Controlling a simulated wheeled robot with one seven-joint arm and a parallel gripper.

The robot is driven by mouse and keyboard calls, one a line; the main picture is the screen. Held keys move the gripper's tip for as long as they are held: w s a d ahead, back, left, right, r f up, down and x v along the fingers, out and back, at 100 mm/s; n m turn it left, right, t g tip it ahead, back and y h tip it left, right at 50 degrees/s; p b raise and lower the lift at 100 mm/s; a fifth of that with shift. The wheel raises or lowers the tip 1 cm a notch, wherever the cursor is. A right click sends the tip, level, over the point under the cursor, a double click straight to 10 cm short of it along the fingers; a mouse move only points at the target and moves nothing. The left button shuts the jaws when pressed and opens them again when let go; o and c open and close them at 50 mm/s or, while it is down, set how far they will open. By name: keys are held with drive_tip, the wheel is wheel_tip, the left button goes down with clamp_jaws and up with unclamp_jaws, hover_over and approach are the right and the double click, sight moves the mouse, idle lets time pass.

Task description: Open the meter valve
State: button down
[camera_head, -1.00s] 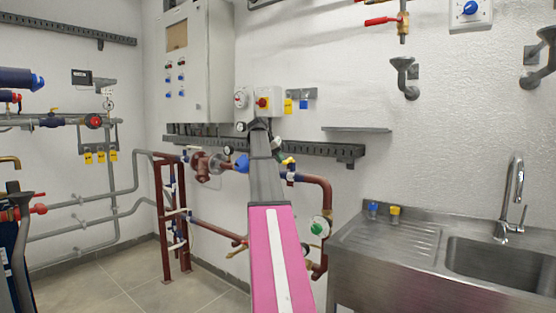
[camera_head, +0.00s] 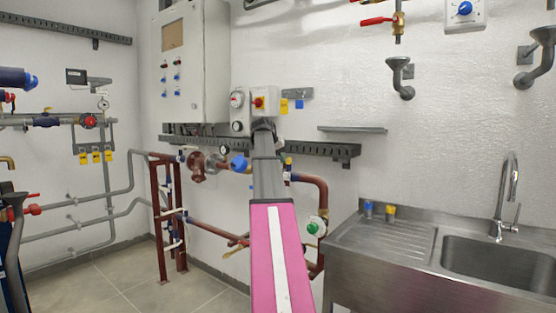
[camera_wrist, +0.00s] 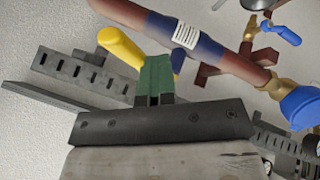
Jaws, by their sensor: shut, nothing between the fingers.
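A brown-red pipe with blue sections (camera_wrist: 190,38) crosses the wrist view diagonally. A yellow handle (camera_wrist: 122,47) stands by it, close to my gripper (camera_wrist: 155,78), whose narrow green fingers are shut and empty. I cannot tell whether they touch the handle. In the head view the yellow handle (camera_head: 288,160) shows just right of my arm, which hides part of the pipe. A blue round cap (camera_wrist: 306,105) sits on the pipe at the right of the wrist view. It also shows in the head view (camera_head: 238,162). Which part is the meter valve is not clear.
A slotted grey rail (camera_head: 322,149) runs along the wall. A small blue valve handle (camera_wrist: 285,34) is at the top right of the wrist view. A control cabinet (camera_head: 205,65) hangs behind, and a steel sink (camera_head: 490,262) stands at the right. Some floor is clear at lower left.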

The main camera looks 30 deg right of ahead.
drive_tip(key=s+d+n+t+y, duration=0.3)
drive_tip(key=s+d+n+t, duration=0.1)
drive_tip(key=d+n, duration=0.5)
drive_tip(key=shift+d+n+t, duration=0.4)
drive_tip(key=shift+d+t, duration=0.2)
drive_tip(key=shift+d, duration=0.05)
drive_tip(key=shift+s, duration=0.1)
